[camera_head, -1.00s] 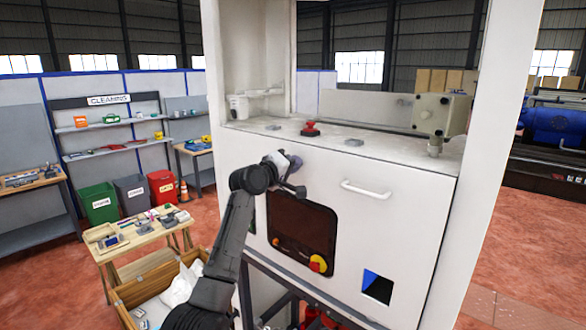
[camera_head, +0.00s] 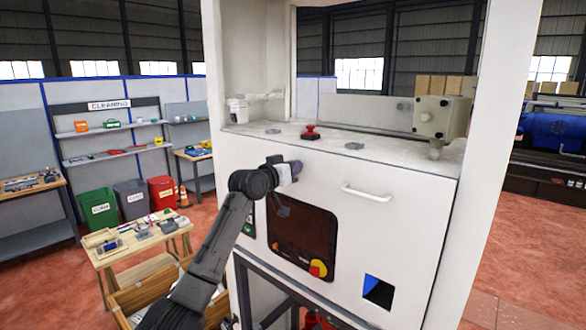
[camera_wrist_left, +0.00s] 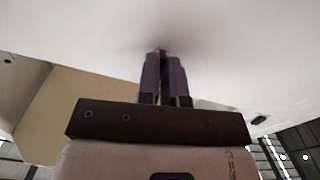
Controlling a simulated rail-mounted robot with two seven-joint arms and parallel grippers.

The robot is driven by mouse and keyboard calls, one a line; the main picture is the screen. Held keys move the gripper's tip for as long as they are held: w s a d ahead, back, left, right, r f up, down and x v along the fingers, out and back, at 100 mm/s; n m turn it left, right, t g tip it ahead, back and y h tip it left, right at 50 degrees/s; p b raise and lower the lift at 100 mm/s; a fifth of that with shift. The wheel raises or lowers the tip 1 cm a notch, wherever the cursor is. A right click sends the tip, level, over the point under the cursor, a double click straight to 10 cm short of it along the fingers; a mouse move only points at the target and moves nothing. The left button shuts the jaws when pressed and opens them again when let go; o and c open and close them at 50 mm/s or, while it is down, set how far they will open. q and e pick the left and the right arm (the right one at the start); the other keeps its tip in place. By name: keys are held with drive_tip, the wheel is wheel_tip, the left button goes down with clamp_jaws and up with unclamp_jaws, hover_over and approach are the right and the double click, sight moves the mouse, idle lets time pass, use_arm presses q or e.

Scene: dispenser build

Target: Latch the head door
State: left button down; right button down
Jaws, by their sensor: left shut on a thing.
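The white front panel of the machine, which I take to be the head door (camera_head: 395,215), stands upright and looks closed, with a white bar handle (camera_head: 366,192) across it. My left gripper (camera_head: 294,167) is at the panel's upper left, above the dark screen (camera_head: 302,230). In the left wrist view its purple fingers (camera_wrist_left: 164,62) are close together, tips against the white surface, shut on a small part mostly hidden between them. A small dark piece (camera_head: 282,210) shows just below the gripper; I cannot tell whether it is a latch. My right gripper is not in view.
A red button (camera_head: 310,132) and a grey box (camera_head: 441,117) are on the machine's top deck. A wooden table (camera_head: 140,240) stands at left.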

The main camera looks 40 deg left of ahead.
use_arm(q)
drive_tip(key=shift+m, duration=1.1)
drive_tip(key=c, duration=1.3)
unclamp_jaws()
drive_tip(key=shift+s, duration=0.1)
drive_tip(key=shift+s+a+b, duration=0.2)
drive_tip(key=shift+s+b, duration=1.4)
drive_tip(key=shift+s, duration=1.85)
drive_tip(key=shift+s+a+b, duration=0.15)
drive_tip(key=shift+s+b, duration=1.4)
drive_tip(key=shift+s, duration=1.85)
